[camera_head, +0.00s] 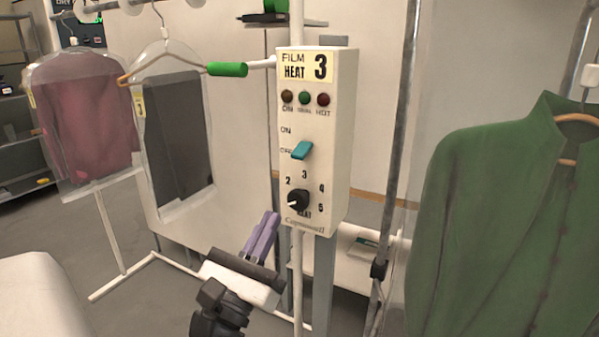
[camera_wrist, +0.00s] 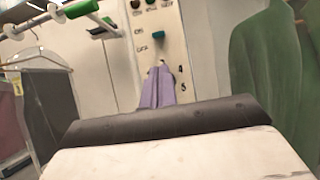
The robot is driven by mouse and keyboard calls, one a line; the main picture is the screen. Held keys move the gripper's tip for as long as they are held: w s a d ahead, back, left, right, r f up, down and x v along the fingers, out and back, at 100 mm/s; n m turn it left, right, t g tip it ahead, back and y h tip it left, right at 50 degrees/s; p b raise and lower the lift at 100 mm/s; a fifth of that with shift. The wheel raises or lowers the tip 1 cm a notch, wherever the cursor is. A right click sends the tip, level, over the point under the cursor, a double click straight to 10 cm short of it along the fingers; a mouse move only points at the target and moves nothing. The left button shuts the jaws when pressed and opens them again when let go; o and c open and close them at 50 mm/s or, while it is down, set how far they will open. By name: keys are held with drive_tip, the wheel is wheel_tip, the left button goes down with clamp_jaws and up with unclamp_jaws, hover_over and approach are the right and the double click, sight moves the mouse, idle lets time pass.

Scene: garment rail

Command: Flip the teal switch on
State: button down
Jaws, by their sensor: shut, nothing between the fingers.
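The teal switch (camera_head: 302,150) is a small lever on the front of a cream control box (camera_head: 341,130) labelled "FILM HEAT 3". It tilts down toward the "OFF" mark, with "ON" printed above. In the wrist view the teal switch (camera_wrist: 160,36) is above my fingertips. My gripper (camera_head: 268,218) has two purple fingers, shut and empty. It is below and left of the box, and apart from the switch. In the wrist view my gripper (camera_wrist: 159,70) covers the dial area on the lower box.
A black dial (camera_head: 298,201) sits below the switch, and three lamps (camera_head: 305,98) above it. A green-handled bar (camera_head: 228,69) sticks out left of the box. A green garment (camera_head: 505,220) hangs at right; bagged garments (camera_head: 178,135) hang at left.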

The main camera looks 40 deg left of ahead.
sight(291, 174)
drive_tip(key=p+x, duration=0.4)
drive_tip(key=x, duration=0.6)
drive_tip(key=shift+d+r, duration=0.1)
drive_tip(key=shift+s+r+p, duration=0.1)
drive_tip(key=shift+p, duration=0.25)
